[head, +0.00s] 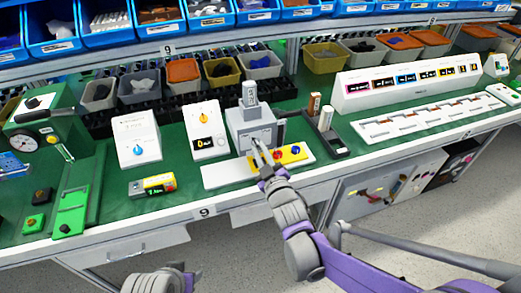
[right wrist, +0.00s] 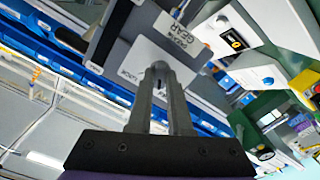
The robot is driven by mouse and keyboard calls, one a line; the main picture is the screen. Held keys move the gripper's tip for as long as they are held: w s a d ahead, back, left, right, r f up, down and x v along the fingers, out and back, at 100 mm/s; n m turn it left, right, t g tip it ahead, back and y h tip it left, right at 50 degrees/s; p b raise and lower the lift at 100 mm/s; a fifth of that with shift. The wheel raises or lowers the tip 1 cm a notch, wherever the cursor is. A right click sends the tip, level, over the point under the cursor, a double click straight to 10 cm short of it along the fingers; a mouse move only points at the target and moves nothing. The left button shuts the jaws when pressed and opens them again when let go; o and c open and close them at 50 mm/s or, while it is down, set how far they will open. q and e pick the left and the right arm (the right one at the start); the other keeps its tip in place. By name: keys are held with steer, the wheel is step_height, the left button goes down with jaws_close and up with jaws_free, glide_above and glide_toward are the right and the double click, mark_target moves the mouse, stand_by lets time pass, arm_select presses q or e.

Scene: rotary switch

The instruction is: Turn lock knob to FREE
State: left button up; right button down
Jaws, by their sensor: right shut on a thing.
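The grey box (head: 238,127) with an upright grey part on top stands on the green bench. In the right wrist view its white plate (right wrist: 150,52) carries a "LOCK" marking and, partly hidden between my fingers, what looks like "FREE". A label (right wrist: 184,32) reading "DOCKING GEAR" sits above the plate. My right gripper (head: 259,148) reaches the front of this box. In the right wrist view the gripper (right wrist: 160,70) is shut on the lock knob, which its fingertips mostly hide, so its pointing direction cannot be told.
A white box with a display (head: 207,143) stands to the left, a dark holder with a grey post (head: 325,120) to the right. Bins (head: 195,45) line the back.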

steer(key=shift+n, duration=1.3)
steer(key=shift+n+p, duration=0.3)
steer(key=c, duration=0.8)
jaws_free()
steer(key=shift+c, duration=0.2)
steer(key=v, duration=1)
steer(key=shift+s+d, duration=0.15)
steer(key=shift+s, duration=0.25)
steer(key=shift+d+r, duration=0.1)
